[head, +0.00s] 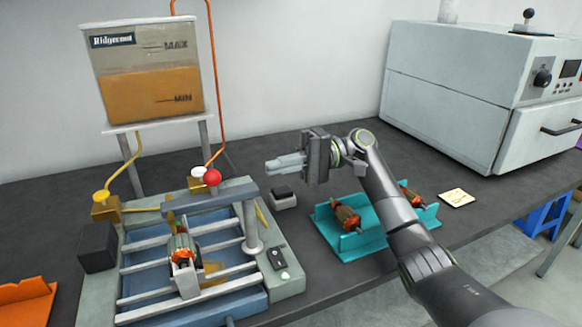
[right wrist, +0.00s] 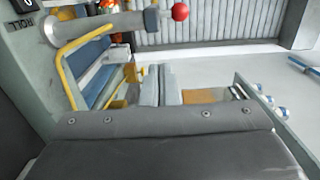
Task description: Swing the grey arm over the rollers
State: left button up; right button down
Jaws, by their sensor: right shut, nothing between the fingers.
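The grey arm (head: 225,197) runs level from the top of an upright grey post (head: 252,232) leftward across the back part of the roller tray. A red ball knob (head: 212,177) stands up from it. The rollers (head: 220,280) are pale bars across the blue tray, and an orange and dark armature (head: 182,250) sits on them. My right gripper (head: 268,166) is shut and empty, in the air right of the red knob and apart from it. In the right wrist view its fingers (right wrist: 160,86) are together, below the red knob (right wrist: 180,12). My left gripper is not in view.
A resin tank (head: 150,80) stands behind the tray, with an orange tube (head: 216,90) beside it. A teal cradle (head: 370,240) holding armatures, a small dark block (head: 283,195) and a yellow note (head: 457,198) lie to the right. A large grey oven (head: 450,95) stands back right.

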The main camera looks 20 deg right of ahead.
jog(key=shift+w+d, duration=0.1)
jog(key=shift+d, duration=1.1)
